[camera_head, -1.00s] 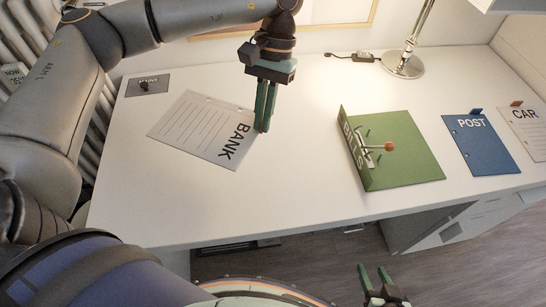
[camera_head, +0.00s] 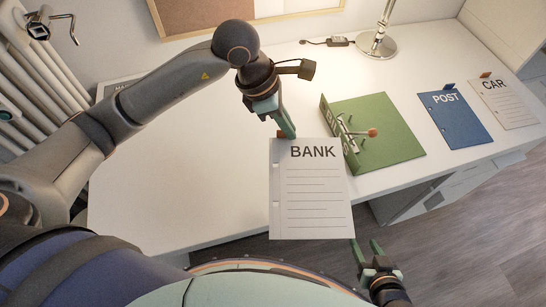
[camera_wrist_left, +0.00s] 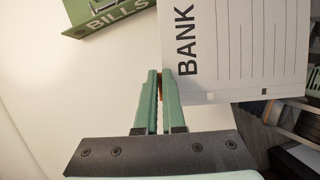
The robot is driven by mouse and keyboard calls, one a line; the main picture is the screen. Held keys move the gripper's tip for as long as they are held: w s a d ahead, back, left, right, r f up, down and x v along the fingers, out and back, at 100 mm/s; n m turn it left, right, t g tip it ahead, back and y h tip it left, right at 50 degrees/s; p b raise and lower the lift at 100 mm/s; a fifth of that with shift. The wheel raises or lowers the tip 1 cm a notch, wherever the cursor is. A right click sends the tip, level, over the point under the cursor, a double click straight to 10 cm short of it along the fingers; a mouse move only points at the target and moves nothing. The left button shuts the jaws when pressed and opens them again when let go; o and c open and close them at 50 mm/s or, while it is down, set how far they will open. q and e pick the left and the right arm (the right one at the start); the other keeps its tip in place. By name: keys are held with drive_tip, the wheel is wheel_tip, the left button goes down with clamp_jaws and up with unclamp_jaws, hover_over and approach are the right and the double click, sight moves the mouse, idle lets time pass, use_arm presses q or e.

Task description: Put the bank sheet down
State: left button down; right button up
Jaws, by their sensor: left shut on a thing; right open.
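My left gripper (camera_head: 286,132) is shut on the white bank sheet (camera_head: 312,205) at its top left corner, where a small brown tab shows. The sheet has BANK printed on it above ruled lines and two holes down its left side. In the head view it overlaps the desk's front edge, with its lower part over the floor. In the left wrist view the sheet (camera_wrist_left: 240,50) extends to the right from the fingertips (camera_wrist_left: 159,78). My right gripper (camera_head: 367,250) is open and empty, below and right of the sheet.
A green BILLS board (camera_head: 385,138) with metal arches and an orange-knobbed lever lies just right of the sheet. A blue POST sheet (camera_head: 455,120), a CAR sheet (camera_head: 505,105) and a lamp base (camera_head: 377,45) are further right. The desk's left part (camera_head: 170,190) is clear.

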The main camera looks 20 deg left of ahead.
use_arm(q)
drive_tip(key=shift+w+d+r+n+t, duration=0.1)
drive_tip(key=shift+r+n+t, duration=0.1)
drive_tip(key=shift+n, duration=0.4)
drive_tip(key=shift+w+d+r+n+t, duration=0.1)
drive_tip(key=shift+r+n+t, duration=0.1)
drive_tip(key=shift+n, duration=0.7)
drive_tip(key=shift+y, duration=0.4)
drive_tip(key=w+a+f, duration=0.2)
drive_tip(key=a+f, duration=0.1)
drive_tip(key=w+a+f, duration=0.2)
drive_tip(key=a, duration=0.2)
drive_tip(key=w+a+f, duration=0.2)
drive_tip(key=a+f, duration=0.1)
drive_tip(key=a, duration=0.1)
drive_tip(key=shift+a+f+p, duration=0.25)
drive_tip(key=shift+f+p, duration=0.05)
drive_tip(key=shift+w+a+f, duration=0.15)
drive_tip(key=shift+a+f, duration=0.15)
drive_tip(key=shift+f, duration=0.2)
drive_tip(key=shift+w+a+f, duration=0.1)
drive_tip(key=shift+a+f, duration=0.1)
drive_tip(key=shift+f, duration=1.6)
